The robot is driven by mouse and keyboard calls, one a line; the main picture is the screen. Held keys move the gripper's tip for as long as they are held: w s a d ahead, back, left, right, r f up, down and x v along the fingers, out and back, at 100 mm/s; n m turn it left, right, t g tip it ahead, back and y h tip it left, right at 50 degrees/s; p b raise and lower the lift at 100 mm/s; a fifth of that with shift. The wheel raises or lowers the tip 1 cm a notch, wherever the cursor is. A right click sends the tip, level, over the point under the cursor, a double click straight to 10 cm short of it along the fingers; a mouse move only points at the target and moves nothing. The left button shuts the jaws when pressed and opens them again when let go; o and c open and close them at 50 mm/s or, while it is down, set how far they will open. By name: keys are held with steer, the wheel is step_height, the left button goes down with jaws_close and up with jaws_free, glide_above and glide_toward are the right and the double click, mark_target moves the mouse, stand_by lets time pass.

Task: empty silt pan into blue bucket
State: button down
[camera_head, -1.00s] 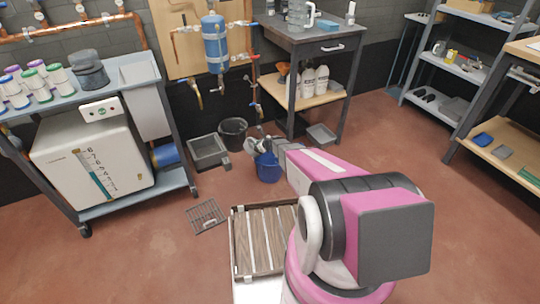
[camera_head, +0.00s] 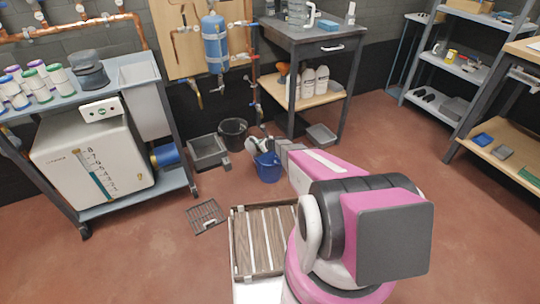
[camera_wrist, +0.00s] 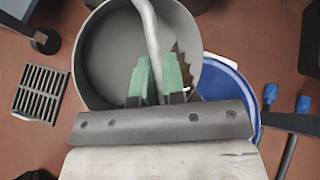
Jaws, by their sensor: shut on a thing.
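My gripper (camera_wrist: 160,88), with green fingertips, is shut on the grey bar-like handle of a round grey pan (camera_wrist: 105,55) in the wrist view. The pan is in front of part of the blue bucket (camera_wrist: 240,95) and overlaps its left side. A small jagged brown patch, perhaps silt, shows at the pan's right side, beside the fingers. In the head view the blue bucket (camera_head: 268,172) stands upright on the floor, just below my gripper. The gripper and pan are small there and partly merge with the bucket's rim; the pan's exact tilt is unclear.
A black bucket (camera_head: 233,130) and a grey rectangular tray (camera_head: 207,151) stand behind and left of the blue bucket. A floor grate (camera_head: 205,216) lies left. A workbench (camera_head: 318,42) stands behind. Open floor (camera_head: 400,130) lies to the right.

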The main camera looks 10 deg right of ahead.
steer(key=shift+d+f+m+t+y, duration=0.3)
steer(key=shift+d+f+m+y, duration=0.2)
steer(key=shift+y, duration=0.3)
stand_by(0.9)
steer(key=shift+d+r+m+t+y+b, duration=0.15)
steer(key=shift+d+m+t+y, duration=0.2)
steer(key=shift+d+y, duration=0.2)
steer(key=shift+d+r+m+t+y+b, duration=0.15)
steer(key=shift+d+m+t+y, duration=0.1)
steer(key=shift+d+m+y, duration=0.3)
stand_by(1.5)
steer(key=shift+s+d+m+t+y+b, duration=0.15)
steer(key=shift+d+m+t+y+b, duration=0.3)
steer(key=shift+d+y, duration=0.65)
stand_by(0.8)
steer(key=shift+d+h, duration=0.1)
steer(key=shift+h, duration=0.2)
steer(key=a+n+g+h, duration=0.1)
steer(key=a, duration=0.2)
steer(key=shift+a+r, duration=0.1)
steer(key=n+h, duration=0.1)
steer(key=a+n+g+h, duration=0.1)
steer(key=shift+a+f+h, duration=0.25)
steer(key=shift+h, duration=0.15)
